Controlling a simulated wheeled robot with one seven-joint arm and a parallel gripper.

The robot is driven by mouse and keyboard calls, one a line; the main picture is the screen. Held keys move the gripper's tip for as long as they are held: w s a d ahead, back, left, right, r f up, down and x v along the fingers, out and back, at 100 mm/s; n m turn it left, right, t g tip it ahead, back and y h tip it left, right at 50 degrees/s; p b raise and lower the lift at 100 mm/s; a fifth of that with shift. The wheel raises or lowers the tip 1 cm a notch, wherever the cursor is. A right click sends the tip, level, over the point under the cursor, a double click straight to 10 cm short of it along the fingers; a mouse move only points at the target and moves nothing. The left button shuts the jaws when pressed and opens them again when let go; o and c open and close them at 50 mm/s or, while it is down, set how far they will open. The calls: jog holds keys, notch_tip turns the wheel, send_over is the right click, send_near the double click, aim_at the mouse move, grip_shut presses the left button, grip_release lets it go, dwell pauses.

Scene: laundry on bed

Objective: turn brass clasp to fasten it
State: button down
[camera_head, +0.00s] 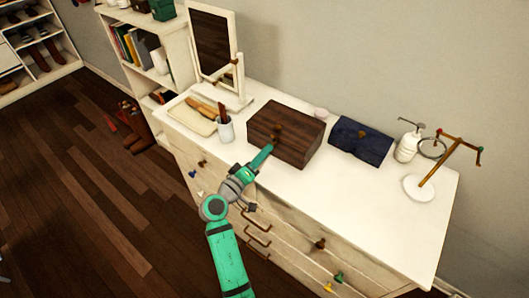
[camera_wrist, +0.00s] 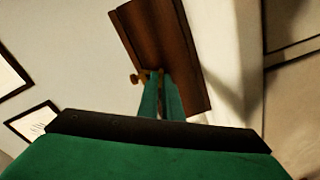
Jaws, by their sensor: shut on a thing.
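A dark brown wooden box (camera_head: 290,140) stands shut on the white dresser top, with a brown knob (camera_head: 278,131) on its lid. My gripper (camera_head: 267,150) reaches the front of the box from the lower left. In the wrist view, its green fingers (camera_wrist: 161,76) are close together against the box (camera_wrist: 180,45). They are shut on a small brass clasp (camera_wrist: 155,73), mostly hidden by the fingertips. The knob (camera_wrist: 134,78) shows just left of the fingers. The clasp's exact angle cannot be made out.
The front right top is clear.

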jog(key=n, duration=0.6)
jog(key=shift+a, duration=0.1)
dwell(0.5)
jog(key=c, duration=1.9)
grip_release()
jog(key=shift+c, duration=0.2)
jog(key=v, duration=1)
jog(key=shift+s+a, duration=0.25)
jog(key=shift+s, duration=0.1)
jog(key=shift+f, duration=0.15)
